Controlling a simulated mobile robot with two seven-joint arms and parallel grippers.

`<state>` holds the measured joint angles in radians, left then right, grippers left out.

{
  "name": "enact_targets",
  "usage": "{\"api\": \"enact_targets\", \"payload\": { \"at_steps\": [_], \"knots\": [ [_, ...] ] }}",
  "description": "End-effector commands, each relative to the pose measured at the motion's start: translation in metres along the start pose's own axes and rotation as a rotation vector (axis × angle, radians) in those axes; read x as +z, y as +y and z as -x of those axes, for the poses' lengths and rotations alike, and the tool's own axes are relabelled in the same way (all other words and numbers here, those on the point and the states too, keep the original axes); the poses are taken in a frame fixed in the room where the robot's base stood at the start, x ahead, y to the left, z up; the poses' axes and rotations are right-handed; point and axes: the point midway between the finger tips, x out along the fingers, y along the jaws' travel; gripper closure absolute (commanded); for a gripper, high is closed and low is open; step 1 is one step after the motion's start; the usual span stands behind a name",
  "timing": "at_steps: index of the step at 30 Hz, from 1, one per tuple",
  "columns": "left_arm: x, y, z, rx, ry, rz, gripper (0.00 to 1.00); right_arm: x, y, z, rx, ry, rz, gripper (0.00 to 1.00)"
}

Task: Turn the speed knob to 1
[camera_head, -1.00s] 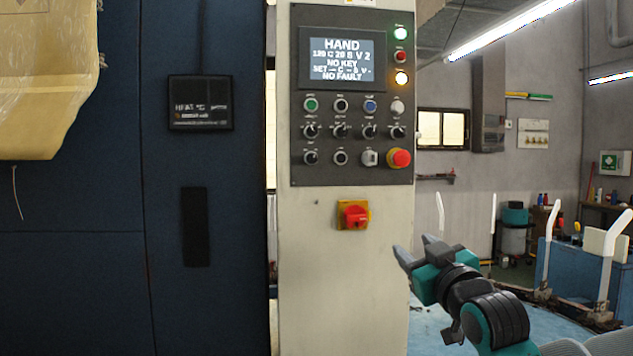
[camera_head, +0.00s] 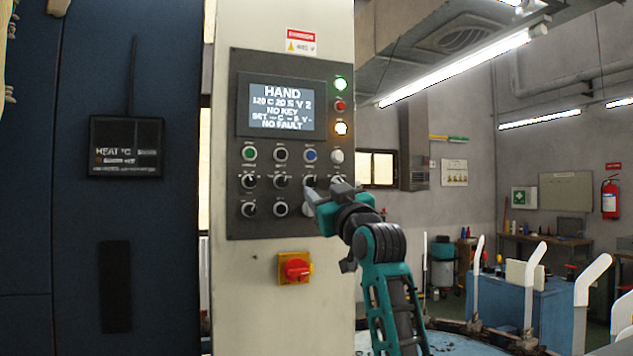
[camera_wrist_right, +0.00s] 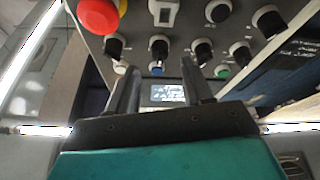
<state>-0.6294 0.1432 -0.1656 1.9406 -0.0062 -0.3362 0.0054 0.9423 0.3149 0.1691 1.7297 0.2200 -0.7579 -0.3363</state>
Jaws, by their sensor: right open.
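The control panel (camera_head: 233,140) carries a middle row of black selector knobs, one of which (camera_head: 310,181) sits below the blue button. Labels are too small to tell which is the speed knob. The screen (camera_head: 282,107) reads HAND, with V 2 in its second line. My right gripper (camera_head: 323,190) is open in front of the panel's lower right, partly covering the right-hand knobs. In the right wrist view, its two fingers (camera_wrist_right: 160,70) stand apart, with the knob by the blue button (camera_wrist_right: 158,48) seen between and beyond their tips. Contact cannot be told. My left gripper is out of view.
A red emergency stop (camera_wrist_right: 98,14) lies close to the fingers in the right wrist view; my gripper hides it in the head view. A red rotary switch (camera_head: 295,269) is below the panel. White upright forms (camera_head: 533,265) stand at right.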

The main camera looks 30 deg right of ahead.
Motion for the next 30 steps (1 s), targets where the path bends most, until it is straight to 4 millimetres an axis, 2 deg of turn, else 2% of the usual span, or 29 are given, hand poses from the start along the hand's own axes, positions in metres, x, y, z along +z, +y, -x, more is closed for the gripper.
{"api": "enact_targets", "payload": {
  "at_steps": [3, 9, 22, 30],
  "knots": [
    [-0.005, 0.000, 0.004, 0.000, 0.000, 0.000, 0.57, -0.002, 0.000, -0.019, -0.001, -0.001, -0.002, 0.50],
    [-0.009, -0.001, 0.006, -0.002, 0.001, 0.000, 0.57, -0.001, 0.000, -0.038, -0.001, 0.000, -0.002, 0.50],
    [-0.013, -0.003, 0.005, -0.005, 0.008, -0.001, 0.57, 0.000, 0.000, -0.045, -0.001, 0.001, -0.001, 0.50],
    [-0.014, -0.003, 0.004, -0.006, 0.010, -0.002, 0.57, 0.000, 0.000, -0.045, 0.000, 0.000, -0.001, 0.74]
  ]
}}
